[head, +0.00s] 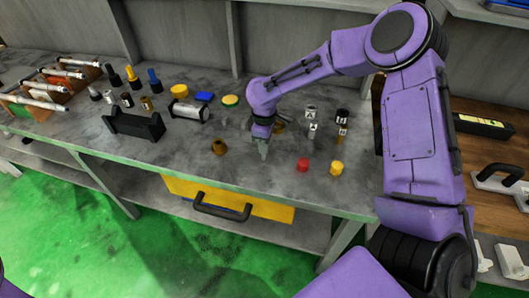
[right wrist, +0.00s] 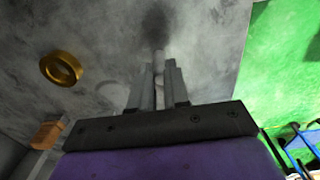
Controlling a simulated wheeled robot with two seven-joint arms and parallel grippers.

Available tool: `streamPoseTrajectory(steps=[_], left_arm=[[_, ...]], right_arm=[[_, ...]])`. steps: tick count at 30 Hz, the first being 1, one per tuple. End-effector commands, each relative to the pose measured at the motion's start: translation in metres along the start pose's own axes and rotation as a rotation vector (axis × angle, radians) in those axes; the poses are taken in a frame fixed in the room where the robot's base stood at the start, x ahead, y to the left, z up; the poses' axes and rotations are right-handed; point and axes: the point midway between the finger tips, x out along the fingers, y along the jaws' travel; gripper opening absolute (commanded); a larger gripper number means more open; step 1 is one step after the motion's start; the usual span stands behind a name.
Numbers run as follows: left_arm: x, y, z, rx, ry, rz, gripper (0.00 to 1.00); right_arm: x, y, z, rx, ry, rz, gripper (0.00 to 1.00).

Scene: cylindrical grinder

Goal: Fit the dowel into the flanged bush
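My right gripper (head: 263,150) points down just above the bench, left of the red and yellow caps. In the right wrist view its fingers (right wrist: 158,88) stand a little apart, with a slim grey pin, seemingly the dowel (right wrist: 159,62), between them. A brass piece that looks like the flanged bush (head: 219,147) stands on the bench left of the gripper, apart from it. Another brass piece (head: 279,126) is partly hidden behind the gripper. A brass ring (right wrist: 62,68) lies left of the fingers in the wrist view; I cannot tell which piece it is. My left gripper is out of view.
A black holder (head: 134,125), a silver cylinder in a cradle (head: 189,111) and several small parts stand on the left of the bench. A red cap (head: 303,165) and a yellow cap (head: 336,168) stand to the right. The bench (head: 175,152) is clear near its front edge.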

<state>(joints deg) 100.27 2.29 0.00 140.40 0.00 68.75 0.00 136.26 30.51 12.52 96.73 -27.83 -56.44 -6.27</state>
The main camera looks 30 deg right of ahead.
Motion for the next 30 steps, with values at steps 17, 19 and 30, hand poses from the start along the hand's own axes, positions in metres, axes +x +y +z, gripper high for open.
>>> streamPoseTrajectory(steps=[17, 19, 30], left_arm=[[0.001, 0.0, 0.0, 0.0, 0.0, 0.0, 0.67], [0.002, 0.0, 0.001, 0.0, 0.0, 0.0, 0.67], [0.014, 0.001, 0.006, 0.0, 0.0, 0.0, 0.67]], right_arm=[[-0.022, 0.001, -0.001, 0.0, 0.002, 0.003, 0.0], [-0.038, -0.004, -0.001, -0.002, 0.002, 0.004, 0.0], [-0.112, -0.101, 0.001, -0.002, -0.002, 0.004, 0.0]])
